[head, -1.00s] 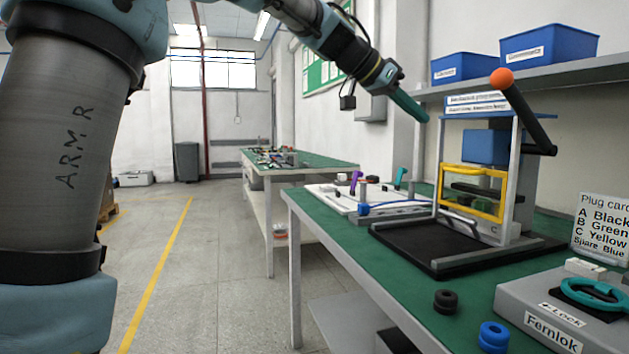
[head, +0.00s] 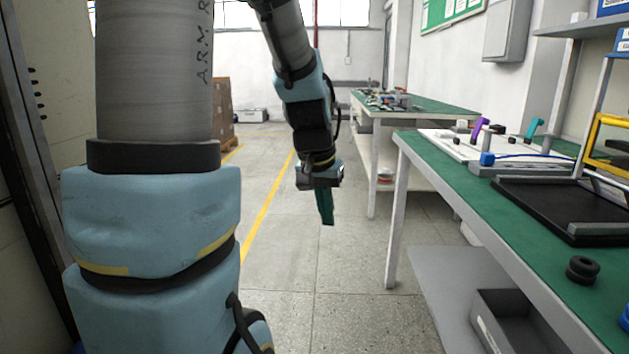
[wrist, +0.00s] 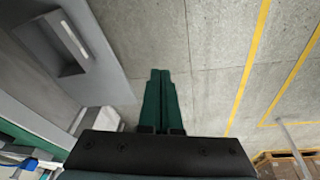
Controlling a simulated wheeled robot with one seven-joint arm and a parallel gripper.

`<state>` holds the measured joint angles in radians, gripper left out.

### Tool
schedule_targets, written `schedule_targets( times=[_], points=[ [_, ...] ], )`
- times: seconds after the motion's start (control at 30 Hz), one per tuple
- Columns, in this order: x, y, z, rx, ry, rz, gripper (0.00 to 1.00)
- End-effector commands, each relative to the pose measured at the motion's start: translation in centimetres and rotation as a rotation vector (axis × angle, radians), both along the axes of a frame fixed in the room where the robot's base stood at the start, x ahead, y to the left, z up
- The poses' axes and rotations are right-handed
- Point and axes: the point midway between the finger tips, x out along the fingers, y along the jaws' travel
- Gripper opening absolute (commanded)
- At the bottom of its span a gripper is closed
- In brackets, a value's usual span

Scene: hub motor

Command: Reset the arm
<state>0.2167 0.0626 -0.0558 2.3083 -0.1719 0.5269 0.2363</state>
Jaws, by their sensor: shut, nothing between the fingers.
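My gripper (head: 325,207) hangs at the end of my arm in the head view, pointing down over the open floor, left of the green-topped workbench (head: 440,172). Its two green fingers are together with nothing between them. The wrist view shows the same shut fingers (wrist: 160,85) against the grey concrete floor. My upper arm link fills the left of the head view and is bent at the elbow, with the forearm hanging down.
On the bench are a black tray (head: 530,205), a black ring (head: 581,270) and a white board (head: 455,146) with coloured handles. A grey bin (head: 510,325) stands on the lower shelf. A second bench (head: 430,104) stands behind. Stacked boxes (head: 222,110) are at the back left. The aisle floor is clear.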

Motion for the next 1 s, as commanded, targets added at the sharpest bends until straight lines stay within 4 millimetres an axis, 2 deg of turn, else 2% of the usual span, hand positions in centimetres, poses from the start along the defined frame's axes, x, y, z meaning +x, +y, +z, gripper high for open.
schedule_targets(
  times=[0.03,0.1,0.23,0.3,0.33,0.67,0.9,1.0],
  points=[
    [-1.4,2.1,-1.2,0.02,0.023,0.056,0.0],
    [-3.1,4.5,-2.7,0.044,0.046,0.124,0.0],
    [-6.6,8.2,-5.0,0.079,0.09,0.237,0.0],
    [-8.3,9.7,-5.5,0.092,0.109,0.29,0.0],
    [-7.9,9.4,-3.9,0.09,0.102,0.282,0.0],
    [-7.7,9.2,3.7,0.088,0.101,0.276,0.0],
    [-7.7,9.2,11.2,0.088,0.101,0.275,0.0],
    [-7.7,9.2,13.8,0.088,0.102,0.274,0.0]
  ],
)
